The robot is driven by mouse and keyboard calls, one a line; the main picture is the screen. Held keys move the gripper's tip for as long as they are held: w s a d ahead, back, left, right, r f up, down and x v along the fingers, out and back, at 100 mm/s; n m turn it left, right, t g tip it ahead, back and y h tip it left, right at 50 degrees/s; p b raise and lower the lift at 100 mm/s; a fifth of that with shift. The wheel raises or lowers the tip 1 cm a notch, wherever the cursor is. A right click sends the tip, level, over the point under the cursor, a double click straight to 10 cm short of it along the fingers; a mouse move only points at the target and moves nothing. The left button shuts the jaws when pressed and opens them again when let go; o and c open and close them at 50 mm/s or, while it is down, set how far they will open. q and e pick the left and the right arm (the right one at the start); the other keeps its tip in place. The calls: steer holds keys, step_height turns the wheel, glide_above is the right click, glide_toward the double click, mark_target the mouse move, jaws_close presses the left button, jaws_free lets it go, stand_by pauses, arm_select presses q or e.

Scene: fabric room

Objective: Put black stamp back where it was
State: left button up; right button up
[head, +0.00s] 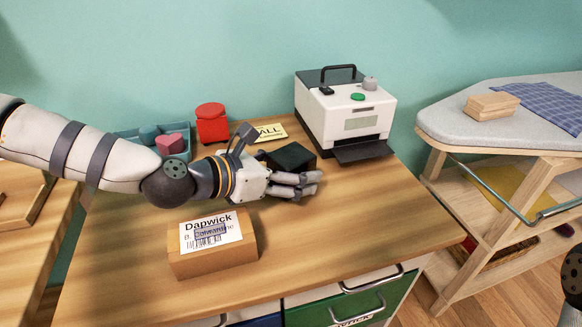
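A black block-like thing (291,156), which looks like the black stamp, rests on the wooden table (380,235) left of the white machine. My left gripper (314,183) is just in front of it, low over the table, with its fingers pointing right. The fingers partly cover the black thing's front side. I cannot tell whether they touch it, and nothing shows clearly between them. A small cardboard box (215,262) with a "Dapwick" label and a blue stamp-like mark on it stands in front of my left arm.
A red container (212,124), a yellow note (270,132) and a teal tray (128,138) with small blocks stand at the back. A white machine (345,115) stands back right. An ironing board (450,125) is farther right. The table's front right is clear.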

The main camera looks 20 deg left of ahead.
arm_select(q)
steer(key=shift+r, duration=0.35)
steer(key=p+v, duration=0.4)
steer(key=v, duration=0.7)
steer(key=shift+s+a, duration=0.15)
steer(key=shift+s, duration=0.3)
arm_select(e)
steer(key=w+r+t, duration=0.2)
steer(key=w+r, duration=0.3)
steer(key=shift+w, duration=0.15)
